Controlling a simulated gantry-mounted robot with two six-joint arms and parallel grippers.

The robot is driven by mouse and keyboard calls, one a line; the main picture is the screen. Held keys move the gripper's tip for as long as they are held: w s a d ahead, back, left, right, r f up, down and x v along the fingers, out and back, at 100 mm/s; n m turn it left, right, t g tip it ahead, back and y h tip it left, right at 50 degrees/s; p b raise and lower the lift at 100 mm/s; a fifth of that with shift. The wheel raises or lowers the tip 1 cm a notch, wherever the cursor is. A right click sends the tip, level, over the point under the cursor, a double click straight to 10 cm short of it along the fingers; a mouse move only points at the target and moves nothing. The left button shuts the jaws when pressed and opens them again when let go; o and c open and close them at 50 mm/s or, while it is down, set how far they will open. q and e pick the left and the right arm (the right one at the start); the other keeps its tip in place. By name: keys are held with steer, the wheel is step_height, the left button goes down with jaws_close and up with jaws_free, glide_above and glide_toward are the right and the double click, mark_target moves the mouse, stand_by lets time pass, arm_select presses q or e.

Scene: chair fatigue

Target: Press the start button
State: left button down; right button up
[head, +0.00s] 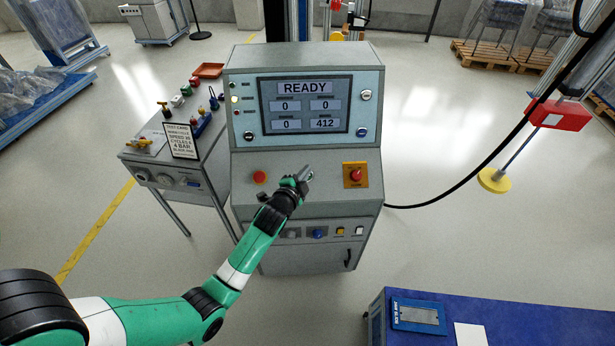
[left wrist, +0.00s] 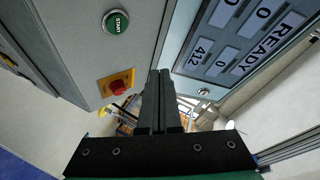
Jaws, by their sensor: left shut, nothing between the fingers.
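The green START button (left wrist: 115,21) shows in the left wrist view, on the sloped grey panel of the console. In the head view I cannot make it out; my left gripper and wrist cover that part of the panel. My left gripper (head: 305,173) is shut and empty over the middle of the panel. Its shut fingers (left wrist: 161,100) also show in the left wrist view, apart from the button in the picture. I cannot tell how high the tips are above the panel. The console screen (head: 305,105) reads READY, with 0, 0, 0 and 412. My right gripper is not in view.
A red emergency stop (head: 356,174) on a yellow plate is right of the gripper. A red button (head: 260,177) is to its left. A side table (head: 145,160) with a sign and small parts stands left. A blue-topped bench (head: 540,325) is at lower right.

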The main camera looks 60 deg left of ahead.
arm_select(q)
steer(key=a+f+b, duration=0.1)
steer(key=f+b, duration=0.1)
steer(key=w+a+f+b, duration=0.1)
steer(key=f+b, duration=0.1)
steer(key=b, duration=0.1)
steer(key=a+f+b, duration=0.1)
steer(key=f+b, duration=0.1)
steer(key=shift+w+a+f, duration=0.2)
steer(key=shift+w+f, duration=0.05)
steer(key=shift+w+a+f+b, duration=0.2)
steer(key=shift+a+f+b, duration=0.25)
steer(key=shift+b, duration=0.2)
stand_by(1.2)
steer(key=shift+w+a+f, duration=0.1)
steer(key=shift+a+f, duration=0.1)
steer(key=shift+f, duration=0.15)
steer(key=shift+a+f+b, duration=0.2)
steer(key=shift+f+b, duration=0.15)
steer(key=shift+b, duration=0.2)
stand_by(0.4)
steer(key=shift+r, duration=0.1)
steer(key=shift+d+r+p, duration=0.4)
steer(key=shift+r+p, duration=0.2)
steer(key=shift+p, duration=0.4)
